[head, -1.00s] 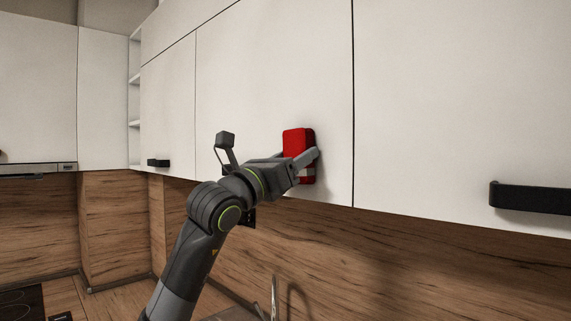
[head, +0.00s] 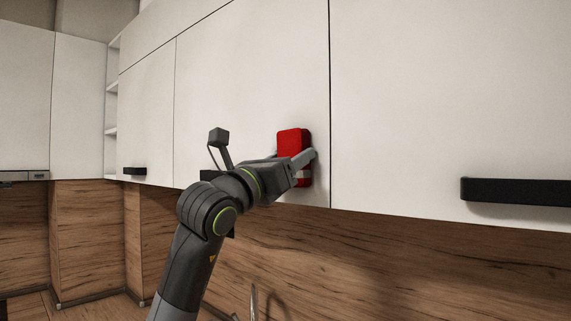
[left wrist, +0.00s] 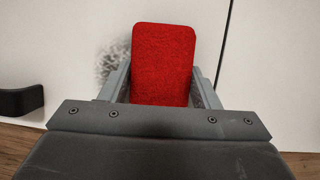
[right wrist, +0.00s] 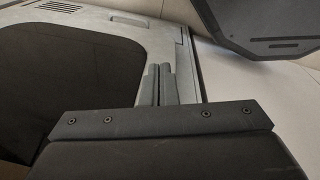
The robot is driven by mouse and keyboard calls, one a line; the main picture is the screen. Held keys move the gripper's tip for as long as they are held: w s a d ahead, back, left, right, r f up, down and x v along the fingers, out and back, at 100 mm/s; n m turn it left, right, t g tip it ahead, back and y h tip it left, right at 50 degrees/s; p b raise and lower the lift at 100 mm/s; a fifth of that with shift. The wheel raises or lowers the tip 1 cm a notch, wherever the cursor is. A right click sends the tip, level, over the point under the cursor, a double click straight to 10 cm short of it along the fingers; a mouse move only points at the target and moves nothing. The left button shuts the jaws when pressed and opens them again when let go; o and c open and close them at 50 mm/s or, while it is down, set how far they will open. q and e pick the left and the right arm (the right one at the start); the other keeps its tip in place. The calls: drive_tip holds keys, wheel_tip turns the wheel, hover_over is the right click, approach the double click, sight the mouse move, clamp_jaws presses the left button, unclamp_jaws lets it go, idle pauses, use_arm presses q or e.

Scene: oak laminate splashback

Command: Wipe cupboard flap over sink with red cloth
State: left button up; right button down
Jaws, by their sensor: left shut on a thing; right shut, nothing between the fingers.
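The red cloth (head: 292,143), a thick rounded block, is held upright at the white cupboard flap (head: 260,80), near its lower right edge. My left gripper (head: 305,167) is shut on it; the fingers flank the cloth in the left wrist view (left wrist: 163,65). The cloth appears to be against the flap, but its contact face is hidden. A grey smudge (left wrist: 110,62) shows on the flap just left of the cloth in the left wrist view. My right gripper (right wrist: 159,85) is shut and empty, and shows only in the right wrist view.
The flap's black handle (left wrist: 22,101) is left of the cloth and partly behind my arm in the head view. Another door with a black handle (head: 515,191) lies right of the seam. Wood splashback (head: 400,262) runs below. A tap (head: 254,300) shows at the bottom.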

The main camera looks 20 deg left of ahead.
sight(272, 152)
use_arm(q)
drive_tip(key=shift+w+a, duration=0.25)
drive_tip(key=shift+a, duration=0.4)
drive_tip(key=a, duration=0.1)
drive_tip(key=w+a+b, duration=0.1)
drive_tip(key=a, duration=0.1)
drive_tip(key=w+a+b, duration=0.1)
drive_tip(key=a, duration=0.1)
drive_tip(key=shift+a, duration=0.25)
drive_tip(key=shift+s+d+b, duration=0.4)
drive_tip(key=shift+d+b, duration=0.1)
drive_tip(key=shift+d, duration=0.65)
drive_tip(key=shift+s+d+b, duration=0.45)
drive_tip(key=shift+d, duration=0.7)
drive_tip(key=shift+s+d+b, duration=0.4)
drive_tip(key=shift+d+b, duration=0.1)
drive_tip(key=shift+d, duration=0.65)
drive_tip(key=shift+w+a+r, duration=0.1)
drive_tip(key=shift+w+a, duration=0.1)
drive_tip(key=shift+a, duration=0.3)
drive_tip(key=shift+w+a, duration=0.2)
drive_tip(key=shift+a, duration=0.3)
drive_tip(key=shift+w+a, duration=0.3)
drive_tip(key=shift+a, duration=0.55)
drive_tip(key=shift+w+a, duration=0.3)
drive_tip(key=shift+a, duration=0.55)
drive_tip(key=shift+w+a, duration=0.3)
drive_tip(key=shift+a, duration=0.55)
drive_tip(key=shift+s, duration=0.1)
